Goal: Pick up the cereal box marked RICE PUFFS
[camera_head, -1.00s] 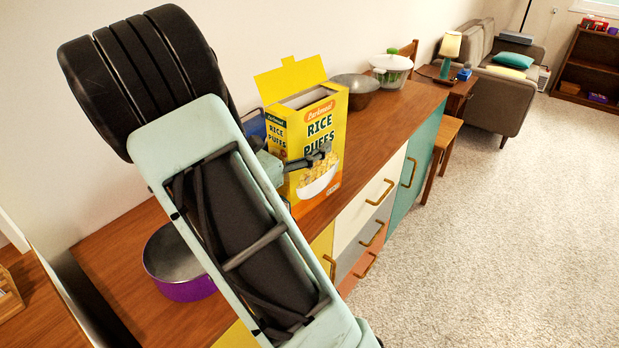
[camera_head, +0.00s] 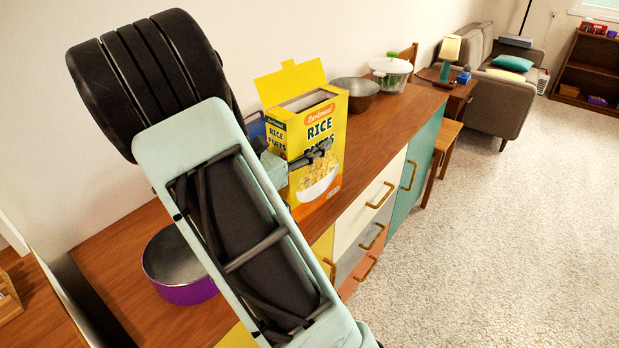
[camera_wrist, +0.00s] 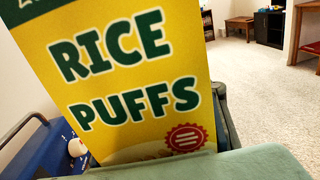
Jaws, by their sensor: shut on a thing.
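The yellow RICE PUFFS cereal box (camera_head: 327,160) stands upright on the wooden top of the sideboard, with its top flap open. Its yellow side with the green lettering fills much of the wrist view (camera_wrist: 130,85). My gripper (camera_head: 318,152) is shut on the box, with one dark finger lying across the front face below the lettering. The other finger is hidden by the box and my arm. I cannot tell whether the box's base is clear of the wood.
A brown bowl (camera_head: 356,94) and a lidded white-green pot (camera_head: 391,75) stand behind the box. A purple pot (camera_head: 180,289) is at the near left. A blue appliance with a white knob (camera_wrist: 62,152) is beside the box. Open carpet (camera_head: 500,240) lies to the right.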

